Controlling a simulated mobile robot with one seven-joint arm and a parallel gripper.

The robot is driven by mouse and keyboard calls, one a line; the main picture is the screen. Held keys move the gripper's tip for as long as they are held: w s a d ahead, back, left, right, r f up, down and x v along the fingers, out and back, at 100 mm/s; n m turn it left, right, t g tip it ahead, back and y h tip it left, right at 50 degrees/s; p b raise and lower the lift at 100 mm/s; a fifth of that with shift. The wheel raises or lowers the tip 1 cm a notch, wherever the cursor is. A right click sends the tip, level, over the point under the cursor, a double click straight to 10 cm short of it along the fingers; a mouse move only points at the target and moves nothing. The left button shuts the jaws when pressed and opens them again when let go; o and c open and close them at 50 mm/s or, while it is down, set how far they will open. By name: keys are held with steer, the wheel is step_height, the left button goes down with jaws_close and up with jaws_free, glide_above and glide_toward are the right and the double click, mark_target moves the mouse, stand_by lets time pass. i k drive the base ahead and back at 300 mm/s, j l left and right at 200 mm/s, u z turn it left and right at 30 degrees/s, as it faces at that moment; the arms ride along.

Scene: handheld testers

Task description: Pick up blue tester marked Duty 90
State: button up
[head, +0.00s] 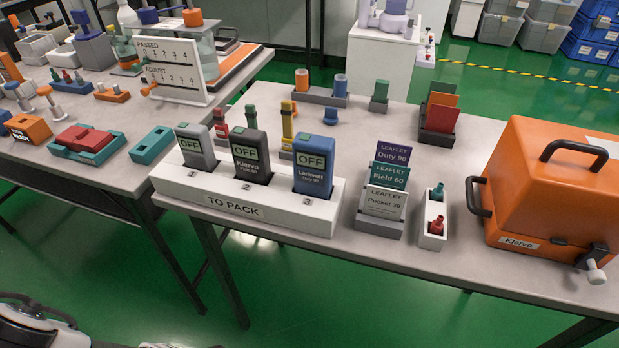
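The blue tester (312,168) stands upright in the right-hand slot, numbered 3, of a white rack (172,181) labelled TO PACK. Its screen reads OFF, and the print below reads Larkvelt, Duty 90. A dark tester (250,158) marked Klervo, with small print that looks like Field 60, stands in slot 2. A grey tester (196,147), also showing OFF, stands in slot 1. The lower ends of all three are hidden in the rack. My gripper is not in view.
A leaflet stand (379,224) and a small white holder (433,239) with probes stand right of the rack. An orange case (550,185) fills the table's right end. Yellow and red probes (287,122) stand close behind the testers. A PASSED board (172,68) stands on the left table.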

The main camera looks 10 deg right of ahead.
mark_target(313, 155)
steer(key=k+l+u, duration=0.6)
steer(key=l+u, duration=0.15)
